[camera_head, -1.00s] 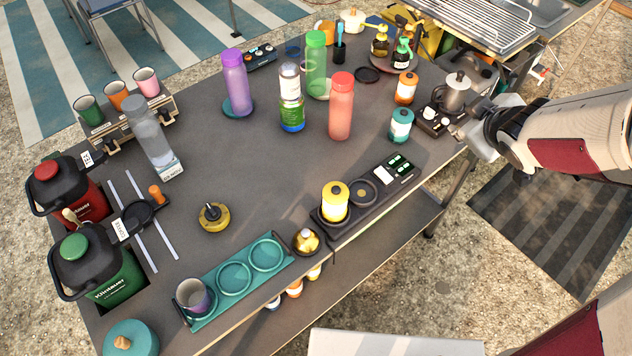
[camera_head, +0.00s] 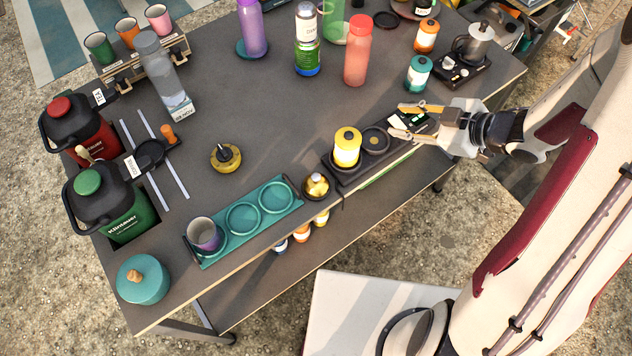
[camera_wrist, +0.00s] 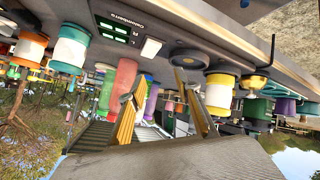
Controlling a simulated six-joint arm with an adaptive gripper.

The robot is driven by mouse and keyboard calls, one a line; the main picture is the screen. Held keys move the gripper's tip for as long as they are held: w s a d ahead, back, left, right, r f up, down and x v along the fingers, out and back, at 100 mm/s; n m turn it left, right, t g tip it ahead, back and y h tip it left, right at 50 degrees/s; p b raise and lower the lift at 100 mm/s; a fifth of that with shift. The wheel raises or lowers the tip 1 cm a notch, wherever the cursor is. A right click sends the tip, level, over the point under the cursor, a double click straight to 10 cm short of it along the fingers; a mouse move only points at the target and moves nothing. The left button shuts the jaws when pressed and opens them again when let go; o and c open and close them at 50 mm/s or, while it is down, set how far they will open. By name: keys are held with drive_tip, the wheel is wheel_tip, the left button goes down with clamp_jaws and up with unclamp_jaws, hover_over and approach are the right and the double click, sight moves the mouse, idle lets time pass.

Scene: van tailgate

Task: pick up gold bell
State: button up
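The gold bell (camera_head: 316,186) sits on a small dark round base near the table's front edge, between the yellow canister (camera_head: 347,148) and the teal tray (camera_head: 243,219). In the wrist view, which is upside down, the bell (camera_wrist: 255,83) shows to the right of the yellow canister (camera_wrist: 219,94). My gripper (camera_head: 400,121) is open and empty, to the right of the bell and canister, over the right end of the black holder. In the wrist view, its two yellow-padded fingers (camera_wrist: 160,95) are spread apart.
The yellow canister stands in the black holder (camera_head: 375,139) between my gripper and the bell. A purple-grey cup (camera_head: 204,234) stands in the tray's left end. A yellow, black-knobbed item (camera_head: 226,157) lies farther back.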

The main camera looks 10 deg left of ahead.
sight(316, 184)
drive_tip(key=s+a+y, duration=0.1)
drive_tip(key=s, duration=0.1)
drive_tip(key=s+a+f+n+g+y, duration=0.1)
drive_tip(key=s+a+f+g+y, duration=0.1)
drive_tip(key=s, duration=0.1)
drive_tip(key=shift+s+a, duration=0.15)
drive_tip(key=shift+s, duration=0.15)
drive_tip(key=s+a+g+y, duration=0.1)
drive_tip(key=s+y, duration=0.1)
drive_tip(key=s, duration=0.1)
drive_tip(key=s+a+g+y, duration=0.1)
drive_tip(key=s+a+y, duration=0.1)
drive_tip(key=s, duration=0.1)
drive_tip(key=s+a+g+y, duration=0.1)
drive_tip(key=s+y, duration=0.1)
drive_tip(key=s, duration=0.1)
drive_tip(key=shift+s+a+f+g, duration=0.1)
drive_tip(key=shift+a+f+g, duration=0.15)
drive_tip(key=shift+a+g, duration=0.15)
drive_tip(key=shift+a, duration=0.1)
drive_tip(key=shift+a, duration=1.2)
drive_tip(key=shift+a, duration=0.1)
